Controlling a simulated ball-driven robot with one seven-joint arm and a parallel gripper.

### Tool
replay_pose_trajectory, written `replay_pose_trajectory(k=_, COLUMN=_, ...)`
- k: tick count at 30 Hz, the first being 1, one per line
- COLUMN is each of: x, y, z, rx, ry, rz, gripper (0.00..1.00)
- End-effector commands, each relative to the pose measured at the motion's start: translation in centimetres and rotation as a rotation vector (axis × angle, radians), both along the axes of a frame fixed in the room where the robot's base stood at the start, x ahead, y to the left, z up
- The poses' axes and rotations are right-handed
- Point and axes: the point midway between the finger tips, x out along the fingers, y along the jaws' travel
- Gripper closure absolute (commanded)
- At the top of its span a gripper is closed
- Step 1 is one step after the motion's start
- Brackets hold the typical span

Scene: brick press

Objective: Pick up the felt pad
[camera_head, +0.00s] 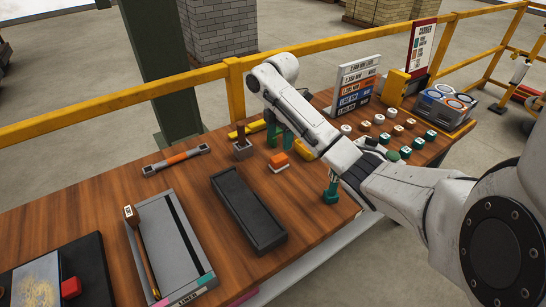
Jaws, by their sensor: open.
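The felt pad seems to be the small orange block with a pale underside (279,161), lying flat on the wooden table just right of centre. My gripper (279,136) is partly hidden behind my pale arm. What look like its two green fingers point down and stand apart, open, close to the orange block's far side. I see nothing between them. I cannot tell from this view how high the fingers are or whether they touch the block.
A long dark tray (223,181) and a grey tray (133,235) lie nearer and left. A small grey holder (243,153) stands left of the block. A green-based object (331,195) stands to its right. Several round pieces and a sign stand (357,84) are farther right.

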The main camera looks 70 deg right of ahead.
Motion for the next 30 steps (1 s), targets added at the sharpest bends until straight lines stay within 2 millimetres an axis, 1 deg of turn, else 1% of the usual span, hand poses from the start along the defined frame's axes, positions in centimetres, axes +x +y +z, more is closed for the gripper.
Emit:
replay_pose_trajectory(k=3, x=-0.1, y=0.1, z=-1.7, rx=0.004, ry=0.003, rz=0.000, gripper=0.23)
replay_pose_trajectory(k=9, x=-0.1, y=0.0, z=-4.4, rx=0.002, ry=0.003, rz=-0.001, gripper=0.23)
replay_pose_trajectory(k=17, x=-0.1, y=0.1, z=-6.2, rx=0.002, ry=0.003, rz=0.000, gripper=0.23)
replay_pose_trajectory(k=24, x=-0.2, y=0.1, z=-9.6, rx=0.002, ry=0.003, rz=-0.001, gripper=0.23)
replay_pose_trajectory(k=27, x=-0.2, y=0.1, z=-10.4, rx=0.001, ry=0.002, rz=-0.001, gripper=0.23)
replay_pose_trajectory(k=30, x=-0.2, y=0.1, z=-10.7, rx=0.001, ry=0.001, rz=0.000, gripper=0.23)
